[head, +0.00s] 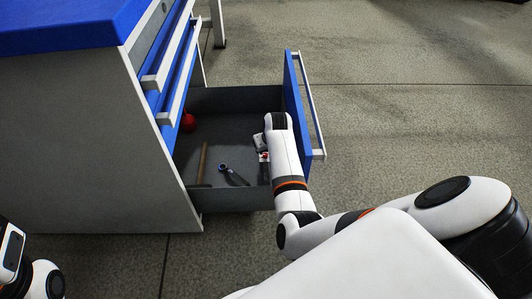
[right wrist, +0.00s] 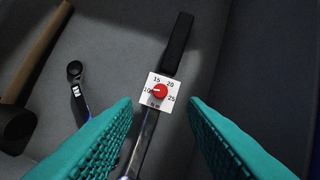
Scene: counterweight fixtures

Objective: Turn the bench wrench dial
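The bench wrench lies in the open drawer, with a black handle (right wrist: 177,45) and a metal shaft. Its red dial (right wrist: 160,91) sits on a white square plate (right wrist: 150,80) marked 10, 15, 20 and 25; a pale mark on the dial seems to face left, near 10. In the head view the plate (head: 264,157) is small beside my right gripper (head: 262,146). In the right wrist view my right gripper (right wrist: 161,102) is open, its teal fingers apart on either side of the dial and not touching it. My left gripper's fingers are not visible.
The drawer (head: 235,99) also holds a hammer (right wrist: 38,50) and a small dark wrench (right wrist: 76,88), both left of the dial. A red object (head: 188,122) lies near the cabinet (head: 85,140). The drawer's blue front (head: 294,95) stands close right of my forearm.

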